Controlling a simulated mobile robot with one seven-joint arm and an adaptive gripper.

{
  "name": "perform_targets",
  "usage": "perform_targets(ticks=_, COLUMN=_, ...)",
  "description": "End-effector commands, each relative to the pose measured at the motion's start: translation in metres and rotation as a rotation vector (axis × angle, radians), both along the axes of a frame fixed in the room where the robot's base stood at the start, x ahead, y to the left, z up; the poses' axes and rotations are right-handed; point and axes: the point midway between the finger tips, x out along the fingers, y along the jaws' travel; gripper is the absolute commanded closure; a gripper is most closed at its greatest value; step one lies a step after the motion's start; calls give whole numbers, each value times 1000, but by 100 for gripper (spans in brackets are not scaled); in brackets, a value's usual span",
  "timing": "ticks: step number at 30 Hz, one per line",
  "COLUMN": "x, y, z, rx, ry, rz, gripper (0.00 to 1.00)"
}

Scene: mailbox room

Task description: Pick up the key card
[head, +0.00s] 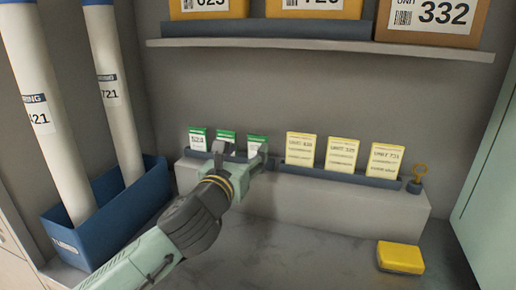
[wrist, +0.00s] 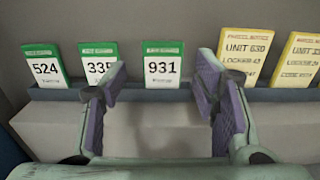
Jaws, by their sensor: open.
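Three white cards with green tops stand upright in a blue rack (head: 232,158) on a grey ledge. In the wrist view they read 524 (wrist: 45,68), 335 (wrist: 98,66) and 931 (wrist: 163,66). The small print on their green tops is too blurred to read, so I cannot tell which is the key card. My gripper (head: 240,153) is open and empty in front of the rack. In the wrist view its fingers (wrist: 162,80) frame card 931, with the left finger partly covering card 335. Card 931 appears beyond the fingertips, not gripped.
Several yellow parcel notices (head: 342,154) stand in a rack to the right. A yellow box (head: 400,257) lies on the counter. A blue bin (head: 118,210) with white tubes stands left. A shelf (head: 320,50) with boxes is above.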

Motion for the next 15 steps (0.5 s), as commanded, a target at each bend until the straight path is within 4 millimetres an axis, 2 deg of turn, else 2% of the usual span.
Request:
perform_targets(ticks=3, x=18, y=-7, z=3, rx=-3, ry=-1, rz=-3, gripper=45)
perform_targets(ticks=11, x=38, y=-15, z=6, rx=-6, ry=-1, rz=-3, gripper=45)
perform_targets(ticks=15, x=59, y=-23, z=11, rx=-6, ry=0, rz=-4, gripper=45)
